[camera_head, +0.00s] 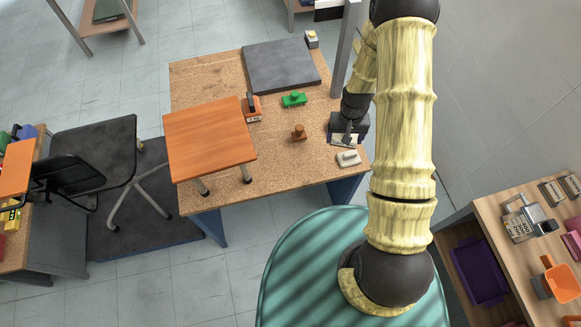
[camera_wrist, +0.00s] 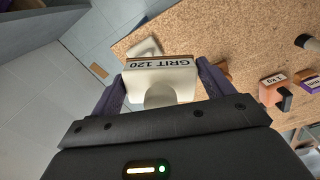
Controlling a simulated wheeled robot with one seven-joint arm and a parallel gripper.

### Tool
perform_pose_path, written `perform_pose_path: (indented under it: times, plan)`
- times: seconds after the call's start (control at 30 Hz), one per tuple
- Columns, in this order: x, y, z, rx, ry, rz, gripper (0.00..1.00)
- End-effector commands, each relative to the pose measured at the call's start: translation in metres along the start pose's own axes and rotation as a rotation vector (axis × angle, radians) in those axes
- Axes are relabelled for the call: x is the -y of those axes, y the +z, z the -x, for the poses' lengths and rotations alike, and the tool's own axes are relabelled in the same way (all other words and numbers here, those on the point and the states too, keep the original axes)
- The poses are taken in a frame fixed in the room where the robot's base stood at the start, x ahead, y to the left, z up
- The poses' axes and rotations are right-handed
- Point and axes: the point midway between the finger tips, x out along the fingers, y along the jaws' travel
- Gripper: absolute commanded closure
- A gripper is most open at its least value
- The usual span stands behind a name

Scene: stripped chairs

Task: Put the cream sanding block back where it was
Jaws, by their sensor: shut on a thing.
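My gripper (camera_head: 347,138) is over the front right part of the cork-topped table (camera_head: 270,175). In the wrist view it is shut on a cream sanding block (camera_wrist: 135,86). A second pale block (camera_head: 348,157) lies near the table's front right corner. It also shows in the wrist view (camera_wrist: 143,47), partly behind the held block.
On the table are a brown knobbed tool (camera_head: 299,132), a green tool (camera_head: 294,99), an orange block (camera_head: 254,108), a dark slab (camera_head: 280,66) and an orange chair seat (camera_head: 210,138). A grey post (camera_head: 345,50) stands at the right edge. Bare cork lies left of my gripper.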

Motion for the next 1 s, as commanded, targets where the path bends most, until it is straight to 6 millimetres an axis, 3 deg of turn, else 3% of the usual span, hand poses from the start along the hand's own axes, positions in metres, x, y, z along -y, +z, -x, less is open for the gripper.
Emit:
perform_pose_path:
  times: [0.57,1.0]
  plan:
    - [0.011,0.000,-0.007,-0.001,0.001,0.032,0.41]
    - [0.066,0.004,-0.048,-0.003,0.007,0.234,0.41]
